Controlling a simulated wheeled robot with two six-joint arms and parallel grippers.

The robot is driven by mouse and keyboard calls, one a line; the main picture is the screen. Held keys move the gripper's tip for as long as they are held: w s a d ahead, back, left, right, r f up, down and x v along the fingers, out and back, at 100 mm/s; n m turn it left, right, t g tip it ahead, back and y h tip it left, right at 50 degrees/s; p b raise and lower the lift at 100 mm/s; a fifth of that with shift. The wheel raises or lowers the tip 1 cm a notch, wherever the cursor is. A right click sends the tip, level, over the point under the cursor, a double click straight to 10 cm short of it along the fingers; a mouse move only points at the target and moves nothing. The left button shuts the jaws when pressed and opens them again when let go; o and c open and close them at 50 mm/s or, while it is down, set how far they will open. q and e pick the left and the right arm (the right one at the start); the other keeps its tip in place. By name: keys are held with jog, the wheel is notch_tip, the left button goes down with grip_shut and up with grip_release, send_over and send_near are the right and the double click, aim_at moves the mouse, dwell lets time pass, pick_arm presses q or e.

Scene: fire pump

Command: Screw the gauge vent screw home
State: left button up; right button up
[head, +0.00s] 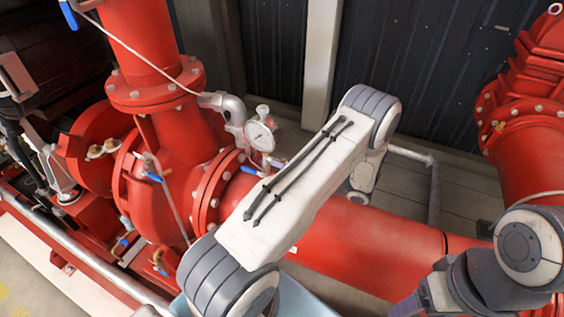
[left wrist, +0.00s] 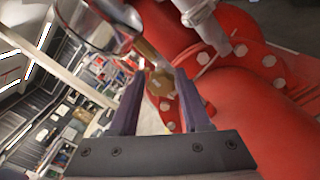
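The round pressure gauge (head: 262,135) stands on a grey pipe elbow beside the red pump, with a small pale knob (head: 262,110) above it. In the left wrist view the gauge's metal case (left wrist: 88,28) is at the upper left. A brass hex-headed piece (left wrist: 161,83), apparently the vent screw, lies between my left fingertips in that view. The purple fingers of my left gripper (left wrist: 160,70) are apart, with gaps showing beside the hex. In the head view a purple fingertip (head: 277,163) shows just below the gauge; my arm hides much around it. My right gripper is barely visible, low right.
The red flanged pump body (head: 175,160) is close left of the gauge. A large red pipe (head: 365,245) runs below my left arm. Blue-handled valves (head: 152,176) stand out at the left. Another red flanged pipe (head: 530,120) is at the right.

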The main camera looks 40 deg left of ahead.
pick_arm(q)
jog(key=shift+o, duration=0.6)
jog(key=shift+w, duration=0.1)
jog(key=b+v, duration=0.3)
jog(key=v, duration=0.7)
jog(key=shift+d+b, duration=0.25)
jog(key=shift+b, duration=0.1)
